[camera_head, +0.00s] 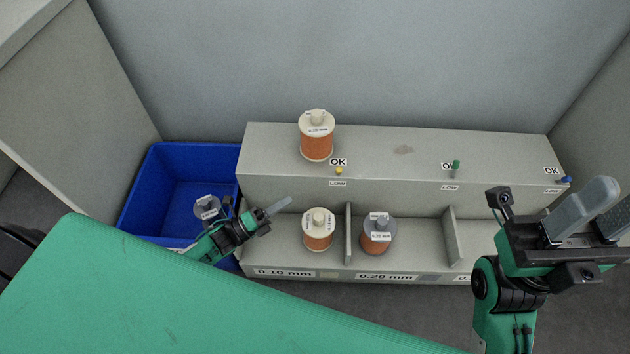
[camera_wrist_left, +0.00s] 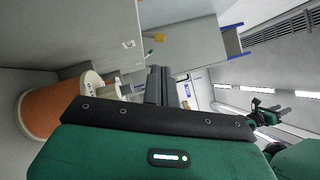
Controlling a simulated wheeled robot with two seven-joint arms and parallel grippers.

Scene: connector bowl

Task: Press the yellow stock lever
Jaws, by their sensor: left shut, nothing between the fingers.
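The yellow lever (camera_head: 339,170) is a small knob on the front face of the grey shelf's upper step, between an OK label above and a LOW label below. It also shows in the left wrist view (camera_wrist_left: 159,37). My left gripper (camera_head: 283,205) is shut and empty, below and left of the lever and apart from it, over the left bay near a copper spool. Its closed fingers also show in the left wrist view (camera_wrist_left: 158,82). My right gripper (camera_head: 601,216) is at the far right, its fingers apart, away from the yellow lever.
A green lever (camera_head: 455,165) and a blue lever (camera_head: 566,180) sit farther right. One spool (camera_head: 316,140) stands on the upper step, and two (camera_head: 318,232) (camera_head: 378,236) stand in lower bays split by dividers (camera_head: 348,235). A blue bin (camera_head: 165,165) is at left, holding a grey spool (camera_head: 207,207).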

